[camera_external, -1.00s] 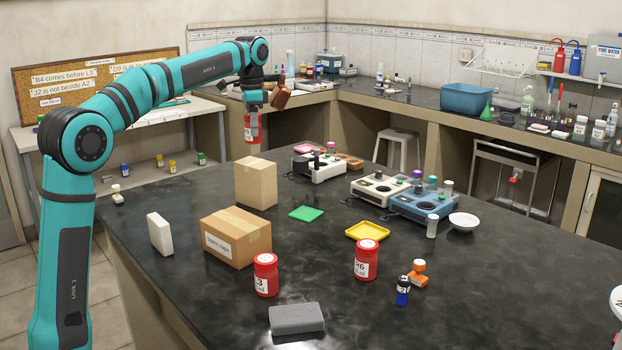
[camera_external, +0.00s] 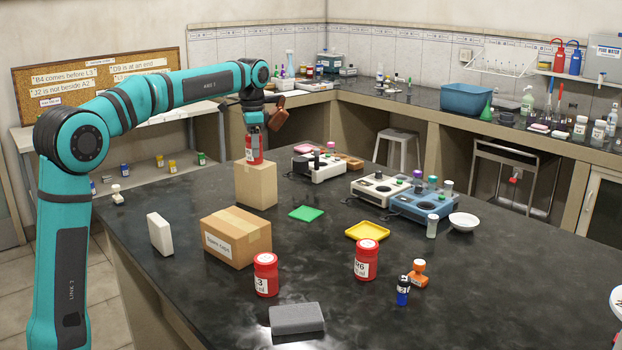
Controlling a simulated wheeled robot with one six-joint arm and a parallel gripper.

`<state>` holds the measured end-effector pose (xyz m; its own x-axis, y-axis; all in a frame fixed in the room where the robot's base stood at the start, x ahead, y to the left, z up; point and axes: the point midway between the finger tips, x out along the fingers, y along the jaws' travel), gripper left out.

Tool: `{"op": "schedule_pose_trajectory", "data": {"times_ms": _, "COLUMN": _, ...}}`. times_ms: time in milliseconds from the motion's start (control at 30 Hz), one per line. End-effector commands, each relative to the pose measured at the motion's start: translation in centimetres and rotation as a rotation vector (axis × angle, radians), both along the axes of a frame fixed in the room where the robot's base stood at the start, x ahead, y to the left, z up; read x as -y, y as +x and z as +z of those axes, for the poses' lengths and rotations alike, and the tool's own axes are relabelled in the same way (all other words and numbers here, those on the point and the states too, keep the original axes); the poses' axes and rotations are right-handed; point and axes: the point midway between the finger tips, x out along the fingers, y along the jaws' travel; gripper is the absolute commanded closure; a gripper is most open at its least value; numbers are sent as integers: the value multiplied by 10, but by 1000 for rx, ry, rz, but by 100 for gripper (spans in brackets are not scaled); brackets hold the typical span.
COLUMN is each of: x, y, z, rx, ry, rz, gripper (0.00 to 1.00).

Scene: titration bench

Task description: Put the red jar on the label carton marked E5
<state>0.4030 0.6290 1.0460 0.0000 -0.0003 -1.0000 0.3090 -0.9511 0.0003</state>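My gripper (camera_external: 254,122) points down at the end of the arm, shut on a red jar (camera_external: 255,156) with a white label. The jar is upright over the top of the tall tan carton (camera_external: 256,187). Its base appears at the carton's top face; I cannot tell whether it rests there or hovers just above. No E5 mark is readable on this carton. A wider carton (camera_external: 243,241) in front has a white label that seems to read "Spare caps". Two more red jars stand on the bench, one at the front (camera_external: 266,274) and one to its right (camera_external: 366,260).
A white block (camera_external: 159,234) stands left of the cartons. A green tray (camera_external: 306,214), yellow tray (camera_external: 367,231), grey block (camera_external: 297,319), blue bottle (camera_external: 403,290) and orange bottle (camera_external: 418,273) are on the dark bench. Instruments (camera_external: 406,195) stand behind.

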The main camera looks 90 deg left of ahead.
Motion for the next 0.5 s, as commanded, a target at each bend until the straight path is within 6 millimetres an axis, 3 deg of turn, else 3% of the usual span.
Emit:
{"op": "schedule_pose_trajectory", "data": {"times_ms": 100, "x": 0, "y": 0, "z": 0, "rx": 0, "ry": 0, "rz": 0, "gripper": 34}}
{"op": "schedule_pose_trajectory", "data": {"times_ms": 500, "x": 0, "y": 0, "z": 9, "rx": 1, "ry": 1, "rz": 0, "gripper": 34}}
